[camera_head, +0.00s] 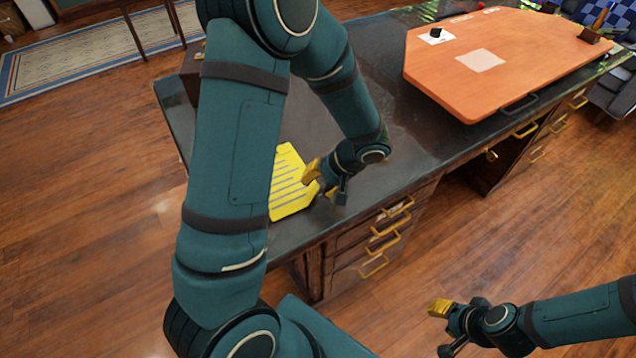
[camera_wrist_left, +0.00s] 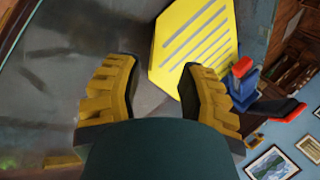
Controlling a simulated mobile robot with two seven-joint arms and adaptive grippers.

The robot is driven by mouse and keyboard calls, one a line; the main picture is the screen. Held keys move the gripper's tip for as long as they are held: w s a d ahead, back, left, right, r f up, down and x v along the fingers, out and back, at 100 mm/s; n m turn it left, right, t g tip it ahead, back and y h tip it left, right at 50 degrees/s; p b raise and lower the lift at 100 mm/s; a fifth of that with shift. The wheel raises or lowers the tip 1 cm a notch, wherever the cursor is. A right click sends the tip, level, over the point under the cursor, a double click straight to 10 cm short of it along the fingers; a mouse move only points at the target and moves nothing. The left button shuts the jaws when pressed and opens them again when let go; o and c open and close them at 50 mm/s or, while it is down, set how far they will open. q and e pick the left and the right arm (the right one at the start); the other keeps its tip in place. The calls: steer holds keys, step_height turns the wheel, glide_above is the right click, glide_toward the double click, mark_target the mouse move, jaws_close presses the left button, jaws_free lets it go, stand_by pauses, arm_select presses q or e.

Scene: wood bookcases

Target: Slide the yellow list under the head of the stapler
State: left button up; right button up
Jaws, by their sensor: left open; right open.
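The yellow list (camera_head: 290,185), a flat yellow sheet with grey lines, lies on the dark desk, partly hidden by my left arm in the head view. My left gripper (camera_head: 325,186) is open at the list's right edge. In the left wrist view the list (camera_wrist_left: 190,45) lies just beyond the fingers (camera_wrist_left: 155,80), and the right finger overlaps its near edge. A blue and red object (camera_wrist_left: 247,82), apparently the stapler, stands beside the list there, partly hidden by that finger. I cannot make it out in the head view. My right gripper (camera_head: 440,328) is open and empty, over the floor.
The dark desk (camera_head: 410,155) has drawers with gold handles along its front. An orange board (camera_head: 540,60) with a white paper square and a small black item lies on its far right. The desk surface between the board and my left gripper is clear.

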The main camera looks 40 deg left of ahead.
arm_select(q)
steer(key=v, duration=1.1)
steer(key=shift+d+r, duration=0.1)
steer(key=shift+d, duration=0.05)
